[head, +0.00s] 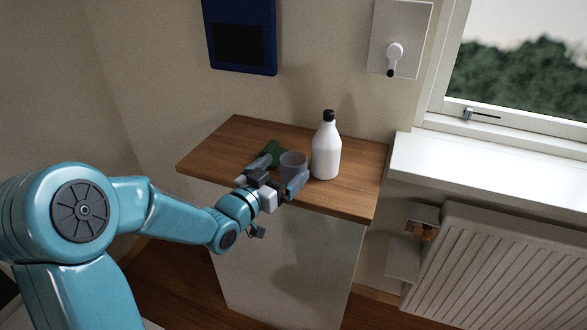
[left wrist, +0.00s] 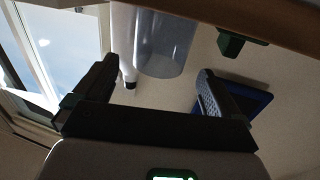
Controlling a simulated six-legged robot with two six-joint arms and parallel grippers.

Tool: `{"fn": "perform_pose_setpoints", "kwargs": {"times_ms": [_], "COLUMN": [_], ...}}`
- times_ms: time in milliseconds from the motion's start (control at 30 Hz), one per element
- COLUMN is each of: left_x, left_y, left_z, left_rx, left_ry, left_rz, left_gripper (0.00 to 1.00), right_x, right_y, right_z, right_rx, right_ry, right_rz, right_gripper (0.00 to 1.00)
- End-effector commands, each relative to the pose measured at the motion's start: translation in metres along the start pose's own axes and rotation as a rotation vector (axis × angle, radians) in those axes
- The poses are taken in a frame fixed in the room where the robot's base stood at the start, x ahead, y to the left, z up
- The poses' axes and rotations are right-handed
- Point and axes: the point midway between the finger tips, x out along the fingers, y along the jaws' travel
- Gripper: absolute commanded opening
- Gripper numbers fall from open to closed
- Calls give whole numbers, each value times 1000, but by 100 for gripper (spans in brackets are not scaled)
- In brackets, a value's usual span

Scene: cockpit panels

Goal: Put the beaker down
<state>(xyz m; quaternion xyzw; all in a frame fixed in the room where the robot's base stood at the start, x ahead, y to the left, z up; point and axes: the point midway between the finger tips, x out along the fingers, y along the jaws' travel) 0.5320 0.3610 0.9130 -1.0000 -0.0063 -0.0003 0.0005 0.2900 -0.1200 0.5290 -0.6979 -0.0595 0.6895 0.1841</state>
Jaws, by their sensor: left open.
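A clear grey beaker (head: 294,162) appears to stand upright on the wooden top (head: 235,132), near its front edge. My left gripper (head: 284,172) is open at the beaker, with one finger on each side of it. In the left wrist view the beaker (left wrist: 166,42) shows between and beyond the spread fingers of my left gripper (left wrist: 157,78), with a gap on both sides. That view is turned over, and the beaker's base is cut off at the top. My right gripper is not in view.
A white bottle with a black cap (head: 327,150) stands close to the right of the beaker. A green object (head: 273,151) lies behind my gripper, partly hidden. A blue panel (head: 240,38) and a white switch plate (head: 400,35) are on the wall. The top's right front is clear.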

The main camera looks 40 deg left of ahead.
Motion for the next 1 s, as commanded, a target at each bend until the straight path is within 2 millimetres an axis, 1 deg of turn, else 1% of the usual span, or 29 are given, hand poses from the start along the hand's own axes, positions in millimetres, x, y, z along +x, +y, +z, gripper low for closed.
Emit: {"fn": "perform_pose_setpoints", "kwargs": {"times_ms": [67,200,333,433,600,633,667,700,800,867,900,1000], "left_x": [7,31,48,52,52,52,52,52,52,52,52,52], "left_y": [1,2,1,1,1,1,1,1,1,1,1,1], "left_z": [1,3,3,4,4,4,4,4,4,4,3,3], "left_rx": [-1,-2,-1,-1,-1,-1,-1,-1,-1,-1,-1,-1], "left_ry": [-1,-1,0,0,0,0,0,0,0,0,0,0], "left_rz": [1,2,1,1,0,0,0,0,0,0,0,0], "left_gripper": [98,98,98,98,98,95,85,72,42,42,37,37], "right_x": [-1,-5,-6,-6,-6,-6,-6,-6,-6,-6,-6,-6], "right_y": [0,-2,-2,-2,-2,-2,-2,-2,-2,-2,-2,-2], "right_z": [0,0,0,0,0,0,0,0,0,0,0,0], "right_rx": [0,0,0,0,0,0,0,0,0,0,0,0], "right_ry": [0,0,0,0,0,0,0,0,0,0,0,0], "right_rz": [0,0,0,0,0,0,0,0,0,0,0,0], "right_gripper": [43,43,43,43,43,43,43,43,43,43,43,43]}}
